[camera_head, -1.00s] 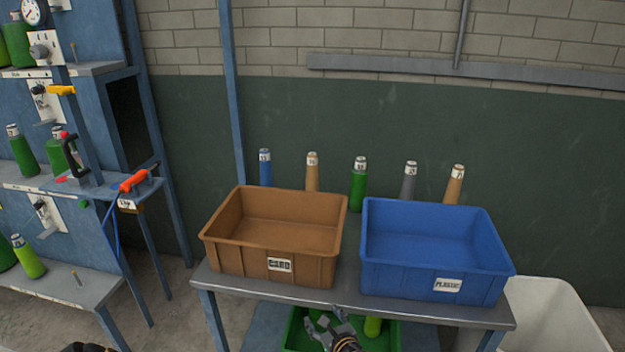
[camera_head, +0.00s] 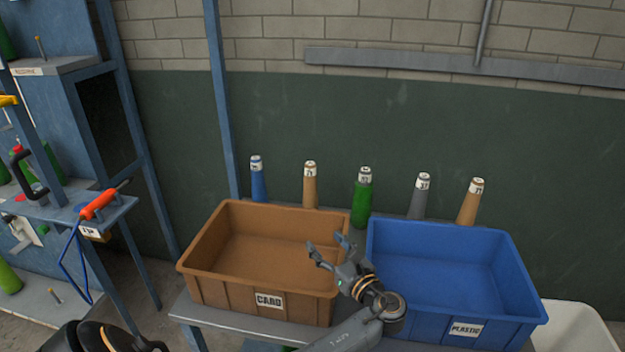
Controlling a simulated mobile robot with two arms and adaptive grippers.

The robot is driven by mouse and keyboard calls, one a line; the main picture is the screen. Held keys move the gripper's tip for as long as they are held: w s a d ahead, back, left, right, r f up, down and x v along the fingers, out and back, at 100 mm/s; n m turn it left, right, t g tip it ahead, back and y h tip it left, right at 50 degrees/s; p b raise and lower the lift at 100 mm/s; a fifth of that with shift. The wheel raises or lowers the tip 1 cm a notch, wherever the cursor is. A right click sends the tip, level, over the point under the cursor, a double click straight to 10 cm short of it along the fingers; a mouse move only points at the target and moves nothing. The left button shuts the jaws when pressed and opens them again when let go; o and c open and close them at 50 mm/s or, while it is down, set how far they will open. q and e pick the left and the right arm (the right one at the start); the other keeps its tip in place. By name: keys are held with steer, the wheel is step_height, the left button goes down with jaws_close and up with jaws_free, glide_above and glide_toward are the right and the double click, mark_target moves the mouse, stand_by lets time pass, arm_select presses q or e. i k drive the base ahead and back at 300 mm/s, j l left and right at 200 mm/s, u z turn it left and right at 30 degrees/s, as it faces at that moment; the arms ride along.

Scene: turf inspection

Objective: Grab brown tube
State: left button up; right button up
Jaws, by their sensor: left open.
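Two brown tubes with white labels stand upright behind the bins. One brown tube (camera_head: 310,190) is behind the brown bin, between a blue and a green tube. The other brown tube (camera_head: 469,205) is at the right end of the row, behind the blue bin. Their lower ends are hidden by the bins. My left gripper (camera_head: 327,246) is open and empty over the right side of the brown bin, in front of the tubes and apart from them. My right gripper is not in view.
The brown CARD bin (camera_head: 215,285) and blue PLASTIC bin (camera_head: 415,317) look empty and fill most of the table. A blue tube (camera_head: 258,182), green tube (camera_head: 362,200) and grey tube (camera_head: 419,200) stand in the row. A blue shelf rack with an orange-handled tool (camera_head: 100,204) is left.

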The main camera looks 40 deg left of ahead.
mark_target(310, 197)
steer(key=i+j, duration=0.75)
